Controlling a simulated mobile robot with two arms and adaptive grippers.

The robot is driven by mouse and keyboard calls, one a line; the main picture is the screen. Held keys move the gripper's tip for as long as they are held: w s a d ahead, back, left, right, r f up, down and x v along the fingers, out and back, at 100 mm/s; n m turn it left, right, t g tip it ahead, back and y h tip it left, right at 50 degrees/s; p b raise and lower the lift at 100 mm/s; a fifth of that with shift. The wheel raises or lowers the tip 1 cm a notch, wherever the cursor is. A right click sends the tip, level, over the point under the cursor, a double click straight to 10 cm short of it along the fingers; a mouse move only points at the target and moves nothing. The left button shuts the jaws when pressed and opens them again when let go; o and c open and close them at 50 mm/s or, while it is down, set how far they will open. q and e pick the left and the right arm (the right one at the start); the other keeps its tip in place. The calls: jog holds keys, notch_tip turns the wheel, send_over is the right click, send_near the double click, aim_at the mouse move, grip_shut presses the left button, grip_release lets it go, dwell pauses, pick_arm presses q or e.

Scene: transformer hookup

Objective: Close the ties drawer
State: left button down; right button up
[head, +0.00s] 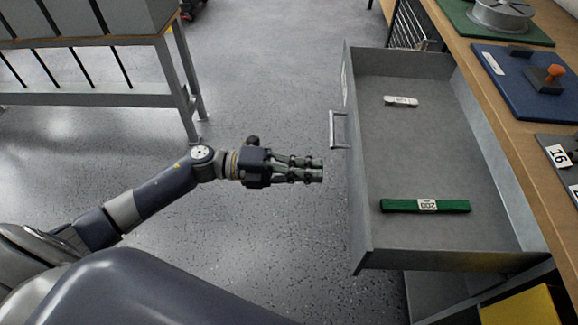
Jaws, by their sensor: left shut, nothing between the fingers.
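A grey drawer (420,150) is pulled far out from under the wooden bench top at the right. A green tie (400,206) with a white label lies near its front end, and a white tie (401,101) lies towards the far end. The drawer's metal handle (338,130) is on its left face. My left gripper (321,170) is shut and empty, just left of the drawer face and a little below the handle in the picture. It appears apart from both. My right gripper is not in view.
The wooden bench top (492,105) carries a blue mat (520,88) with an orange-knobbed block and a green mat (480,22) with a round metal part. A grey rack (90,100) stands at the upper left. A yellow bin (522,308) is below the drawer. The floor between is clear.

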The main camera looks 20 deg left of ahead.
aim_at(352, 173)
pick_arm(q)
jog(key=x, duration=0.5)
jog(key=shift+w+d, duration=0.15)
jog(key=shift+d, duration=0.25)
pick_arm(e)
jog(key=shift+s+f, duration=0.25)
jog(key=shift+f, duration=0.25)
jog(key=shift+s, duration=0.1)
pick_arm(q)
jog(key=shift+d, duration=0.1)
